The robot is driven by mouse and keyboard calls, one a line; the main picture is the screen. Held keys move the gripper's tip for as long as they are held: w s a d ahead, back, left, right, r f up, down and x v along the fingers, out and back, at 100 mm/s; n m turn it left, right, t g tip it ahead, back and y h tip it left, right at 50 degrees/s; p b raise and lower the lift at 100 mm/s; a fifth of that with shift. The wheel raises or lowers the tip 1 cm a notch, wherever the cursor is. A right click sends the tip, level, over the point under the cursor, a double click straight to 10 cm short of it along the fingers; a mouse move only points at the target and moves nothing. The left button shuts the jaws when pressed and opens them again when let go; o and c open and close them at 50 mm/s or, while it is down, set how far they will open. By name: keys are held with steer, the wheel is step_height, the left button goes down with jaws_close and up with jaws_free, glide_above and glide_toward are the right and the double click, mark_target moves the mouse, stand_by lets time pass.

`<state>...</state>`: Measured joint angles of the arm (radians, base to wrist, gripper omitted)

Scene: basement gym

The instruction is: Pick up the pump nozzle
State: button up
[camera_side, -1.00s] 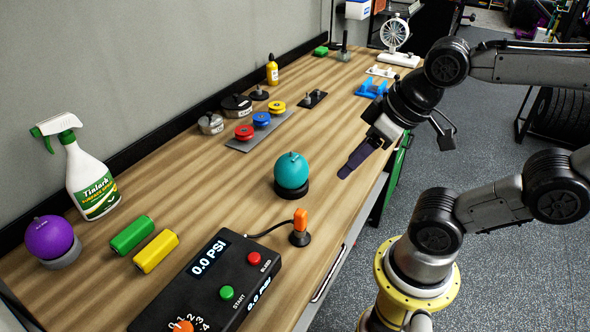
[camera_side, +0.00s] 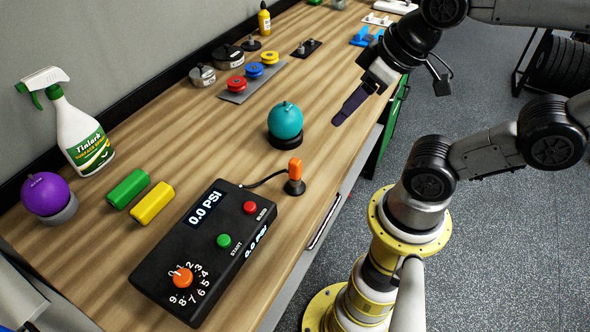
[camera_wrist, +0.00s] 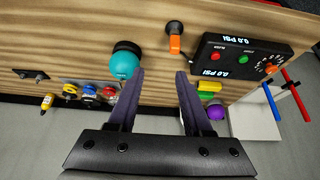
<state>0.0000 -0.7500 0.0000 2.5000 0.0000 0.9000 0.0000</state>
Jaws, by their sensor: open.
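The pump nozzle (camera_side: 295,172) is a small orange piece standing upright on a black round base at the right edge of the bench, with a black cable running to the pump box (camera_side: 205,250). It also shows in the wrist view (camera_wrist: 174,42), beyond the fingertips and between their lines. My gripper (camera_side: 350,108) is open and empty, above the right edge of the bench, behind and to the right of the nozzle in the side view. Its two purple fingers show in the wrist view (camera_wrist: 160,75), apart with nothing between them.
A teal ball (camera_side: 285,120) on a black ring stands near the nozzle, close to a finger in the wrist view. Green (camera_side: 128,188) and yellow (camera_side: 152,203) blocks, a purple ball (camera_side: 46,193) and a spray bottle (camera_side: 80,135) stand at left. Bare wood lies left of the teal ball.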

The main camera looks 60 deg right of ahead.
steer(key=shift+o, duration=1.2)
steer(key=n+g, duration=0.6)
steer(key=n, duration=1.2)
glide_above(295, 172)
steer(key=d, duration=0.2)
step_height(295, 172, down, 4)
steer(key=f, duration=0.8)
steer(key=shift+s+a+f, duration=0.1)
steer(key=shift+a+f, duration=0.1)
steer(key=shift+f, duration=0.05)
steer(key=shift+w+a+f, duration=0.1)
steer(key=shift+w+f, duration=0.1)
steer(key=shift+f, duration=1.15)
steer(key=shift+w+a+f, duration=0.1)
steer(key=shift+w+f, duration=0.1)
steer(key=shift+f, duration=1.15)
